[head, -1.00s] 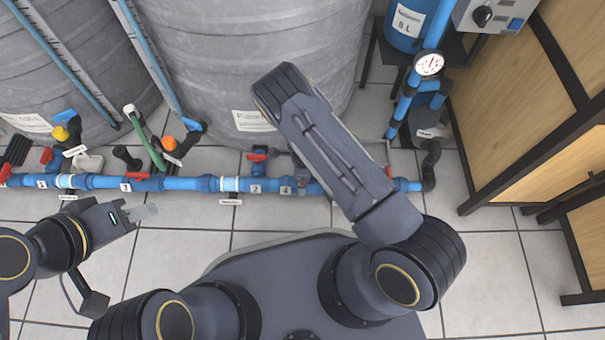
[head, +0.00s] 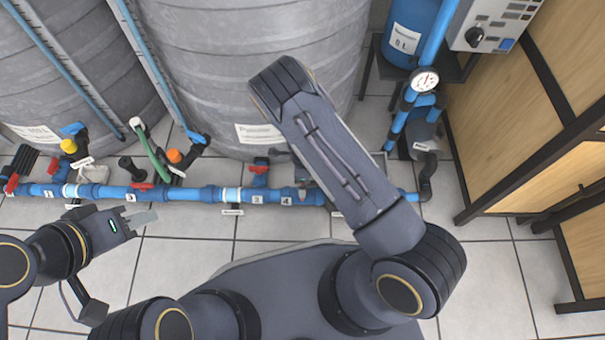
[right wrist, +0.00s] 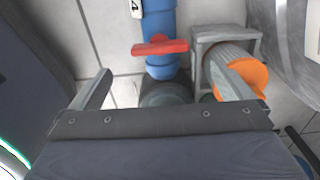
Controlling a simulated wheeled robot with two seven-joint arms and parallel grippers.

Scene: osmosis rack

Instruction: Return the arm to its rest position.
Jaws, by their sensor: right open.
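My right arm (head: 345,160) reaches from the lower right up over the pipe line in the head view, and its gripper is hidden there. In the right wrist view my right gripper (right wrist: 165,88) is open, its two grey fingers wide apart. A blue pipe with a red valve handle (right wrist: 160,47) and a grey fitting with an orange part (right wrist: 240,78) show beyond the fingers. Nothing is seen held. My left gripper (head: 141,220) is at the left in the head view, over the floor just in front of the pipe. Its finger gap cannot be made out.
The blue pipe (head: 207,194) with red valves runs across in front of two large grey tanks (head: 250,60). A pressure gauge (head: 425,79) and a blue vessel (head: 405,35) stand at the right back. A wooden cabinet (head: 510,120) borders the right. The tiled floor (head: 490,280) is open in front.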

